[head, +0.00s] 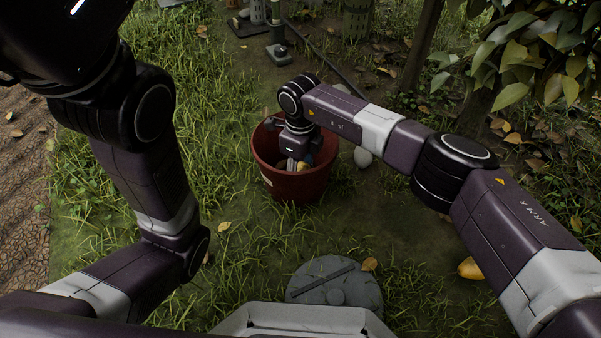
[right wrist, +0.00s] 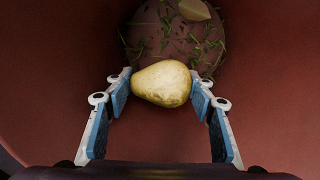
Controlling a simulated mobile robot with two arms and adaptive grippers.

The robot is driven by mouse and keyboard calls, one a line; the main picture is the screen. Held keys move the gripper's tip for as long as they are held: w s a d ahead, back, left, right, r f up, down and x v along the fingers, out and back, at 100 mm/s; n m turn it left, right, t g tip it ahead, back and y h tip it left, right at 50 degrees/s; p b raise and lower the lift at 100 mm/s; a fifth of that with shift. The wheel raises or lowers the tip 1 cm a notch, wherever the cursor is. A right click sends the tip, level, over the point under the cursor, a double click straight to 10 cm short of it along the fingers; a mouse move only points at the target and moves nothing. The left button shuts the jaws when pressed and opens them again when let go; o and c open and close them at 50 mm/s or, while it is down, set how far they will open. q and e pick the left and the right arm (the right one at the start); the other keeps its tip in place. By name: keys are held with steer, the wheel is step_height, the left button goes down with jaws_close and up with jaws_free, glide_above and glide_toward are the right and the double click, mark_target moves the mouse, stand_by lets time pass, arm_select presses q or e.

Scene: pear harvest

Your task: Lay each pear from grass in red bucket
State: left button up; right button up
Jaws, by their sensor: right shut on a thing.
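The red bucket (head: 300,188) stands upright on the grass in the middle of the head view. My right gripper (right wrist: 161,84) reaches down inside it and is shut on a pale yellow pear (right wrist: 162,86), gripped between its blue pads above the bucket's floor. The head view mostly hides this pear behind the gripper and rim. A yellow-orange thing (head: 471,268), a pear or a leaf, lies on the ground at the right beside my right arm. My left arm rises at the left, and its gripper is out of view.
The bucket floor (right wrist: 170,48) has grass bits and a pale angular piece (right wrist: 195,9), perhaps a leaf. A pale rounded object (head: 363,157) sits just right of the bucket. A round grey stone lid (head: 318,282) lies in front. A leafy tree (head: 520,65) stands at the upper right.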

steer(key=shift+f, duration=2.45)
stand_by(1.3)
steer(key=o, duration=1.3)
step_height(320, 180, up, 12)
steer(key=shift+r, duration=0.1)
